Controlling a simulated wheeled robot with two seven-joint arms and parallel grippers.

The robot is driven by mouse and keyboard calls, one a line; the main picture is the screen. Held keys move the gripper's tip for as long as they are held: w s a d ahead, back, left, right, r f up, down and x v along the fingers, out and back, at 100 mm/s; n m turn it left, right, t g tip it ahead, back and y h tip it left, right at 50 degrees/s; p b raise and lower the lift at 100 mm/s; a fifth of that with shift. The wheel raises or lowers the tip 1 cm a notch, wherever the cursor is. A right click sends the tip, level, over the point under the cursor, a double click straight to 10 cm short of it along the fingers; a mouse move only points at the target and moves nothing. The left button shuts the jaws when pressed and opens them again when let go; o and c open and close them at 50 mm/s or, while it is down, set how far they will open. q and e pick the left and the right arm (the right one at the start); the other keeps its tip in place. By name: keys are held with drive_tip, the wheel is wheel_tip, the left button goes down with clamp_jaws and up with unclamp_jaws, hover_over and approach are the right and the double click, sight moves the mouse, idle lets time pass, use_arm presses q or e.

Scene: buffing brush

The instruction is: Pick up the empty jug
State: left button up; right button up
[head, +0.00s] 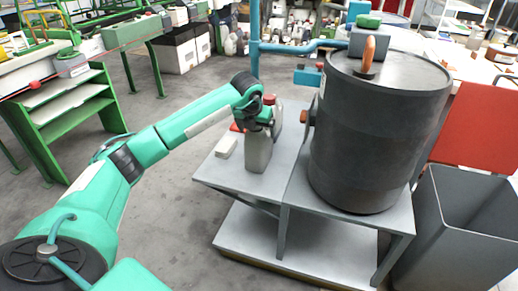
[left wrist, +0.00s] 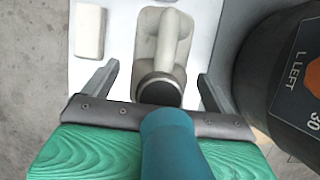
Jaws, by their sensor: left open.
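The grey jug (head: 258,153) stands upright on the grey metal stand beside the dark drum. In the left wrist view, the jug (left wrist: 147,40) shows from above, with its looped handle and round dark cap. My left gripper (head: 263,116) is over the top of the jug in the head view, hiding part of it. In the left wrist view, the open fingers of my left gripper (left wrist: 158,74) lie on either side of the jug's cap, with visible gaps on both sides. My right gripper is not in view.
A small pale block (head: 227,145) lies left of the jug on the metal stand (head: 225,172). The large dark drum (head: 365,135) stands close on the right. A grey open bin (head: 460,230) is farther right. Green-legged benches (head: 75,110) stand left across open floor.

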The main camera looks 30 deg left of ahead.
use_arm(q)
drive_tip(key=c, duration=1.3)
drive_tip(key=shift+c, duration=0.2)
drive_tip(key=shift+r, duration=0.1)
